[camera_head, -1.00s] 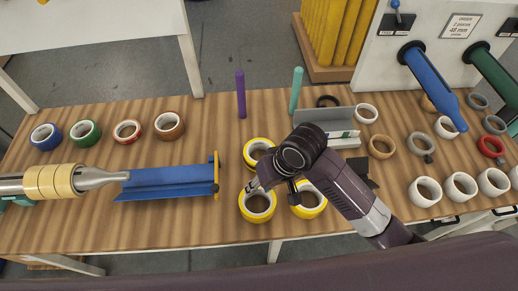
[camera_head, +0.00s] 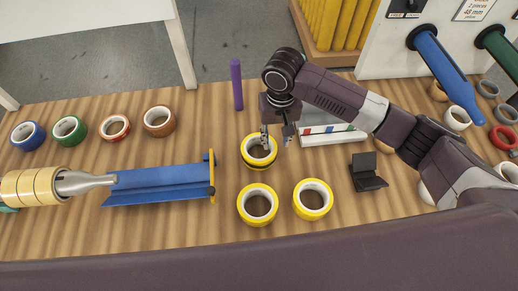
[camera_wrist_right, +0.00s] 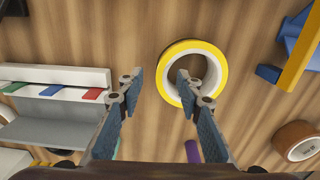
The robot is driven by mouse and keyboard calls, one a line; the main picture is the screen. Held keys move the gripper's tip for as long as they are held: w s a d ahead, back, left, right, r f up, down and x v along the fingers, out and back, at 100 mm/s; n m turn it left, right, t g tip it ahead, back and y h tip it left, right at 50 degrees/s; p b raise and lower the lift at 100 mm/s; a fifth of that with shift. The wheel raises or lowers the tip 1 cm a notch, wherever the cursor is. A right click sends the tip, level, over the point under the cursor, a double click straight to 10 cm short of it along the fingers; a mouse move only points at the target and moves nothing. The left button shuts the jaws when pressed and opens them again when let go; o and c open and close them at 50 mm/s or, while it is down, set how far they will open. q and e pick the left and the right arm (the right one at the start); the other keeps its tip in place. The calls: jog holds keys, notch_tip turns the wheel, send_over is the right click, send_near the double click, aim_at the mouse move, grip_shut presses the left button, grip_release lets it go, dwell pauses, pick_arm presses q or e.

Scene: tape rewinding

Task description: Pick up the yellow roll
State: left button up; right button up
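Three yellow rolls with white inner rings are seen in the head view: a back one (camera_head: 250,161), a front left one (camera_head: 244,214) and a front right one (camera_head: 304,210). My right gripper (camera_head: 276,138) is at the right side of the back roll. In the right wrist view the fingers (camera_wrist_right: 160,78) are open, with one outside the yellow roll (camera_wrist_right: 218,60) and the other over its hole. I cannot tell whether they touch it. My left gripper is out of view.
A blue trough (camera_head: 160,180) with a yellow end bar stands left of the rolls, and a purple post (camera_head: 236,86) stands behind. Several coloured rolls (camera_head: 70,130) lie at the back left. A dark stand (camera_head: 366,181) lies to the right. Wood around the front rolls is clear.

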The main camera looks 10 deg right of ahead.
aim_at(275, 145)
jog(key=f, duration=0.3)
jog(key=f+p, duration=0.1)
jog(key=shift+w+a+f, duration=0.1)
jog(key=shift+w+f, duration=0.15)
jog(key=shift+w, duration=0.05)
grip_shut()
